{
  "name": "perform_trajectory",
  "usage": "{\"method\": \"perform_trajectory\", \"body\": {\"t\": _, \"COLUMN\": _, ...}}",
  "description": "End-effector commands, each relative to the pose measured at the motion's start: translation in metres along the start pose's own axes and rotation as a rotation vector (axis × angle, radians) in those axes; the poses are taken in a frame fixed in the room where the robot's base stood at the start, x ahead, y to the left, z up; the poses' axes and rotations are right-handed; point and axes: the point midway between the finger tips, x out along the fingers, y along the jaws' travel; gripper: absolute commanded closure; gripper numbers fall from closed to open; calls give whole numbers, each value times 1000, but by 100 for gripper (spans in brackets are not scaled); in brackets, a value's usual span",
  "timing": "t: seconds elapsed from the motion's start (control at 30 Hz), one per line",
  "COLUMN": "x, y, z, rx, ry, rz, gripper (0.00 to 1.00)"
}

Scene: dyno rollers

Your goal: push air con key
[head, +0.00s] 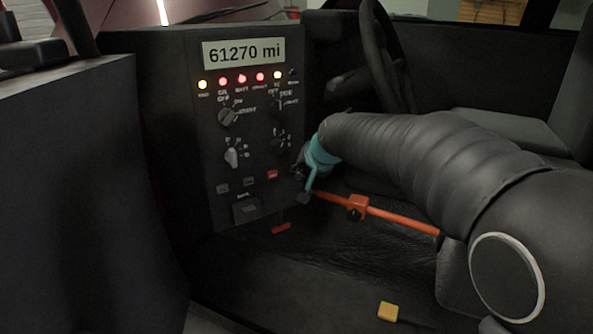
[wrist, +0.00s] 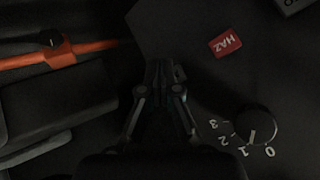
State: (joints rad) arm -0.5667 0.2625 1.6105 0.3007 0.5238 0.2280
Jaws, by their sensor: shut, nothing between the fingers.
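The dark control panel (head: 213,130) stands upright in the car. Low on it are two dark keys, one at the left (head: 222,188) and one in the middle (head: 249,181); their labels are too small to read, so I cannot tell which is the air con key. A red key (head: 272,175) sits to their right and reads HAZ in the wrist view (wrist: 225,42). A dark key (wrist: 293,5) is cut off at the wrist view's top right corner. My gripper (wrist: 162,72) is shut and empty, left of the red key in that view. In the head view it is at the panel's right edge, mostly hidden.
A dial (wrist: 254,126) numbered 0 to 3 lies near the red key. An orange bar with a block (head: 357,207) crosses below my arm. A red handle (head: 281,228) hangs under the panel. A yellow block (head: 388,312) lies on the floor. The steering wheel (head: 372,40) is behind.

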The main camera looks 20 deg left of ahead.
Motion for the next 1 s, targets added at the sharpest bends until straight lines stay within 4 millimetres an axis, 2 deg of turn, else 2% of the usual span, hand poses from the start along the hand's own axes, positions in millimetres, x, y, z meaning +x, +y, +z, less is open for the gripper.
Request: {"method": "perform_trajectory", "body": {"t": 1.0, "x": 6, "y": -5, "z": -5, "rx": 0, "ry": 0, "rz": 0, "gripper": 100}}
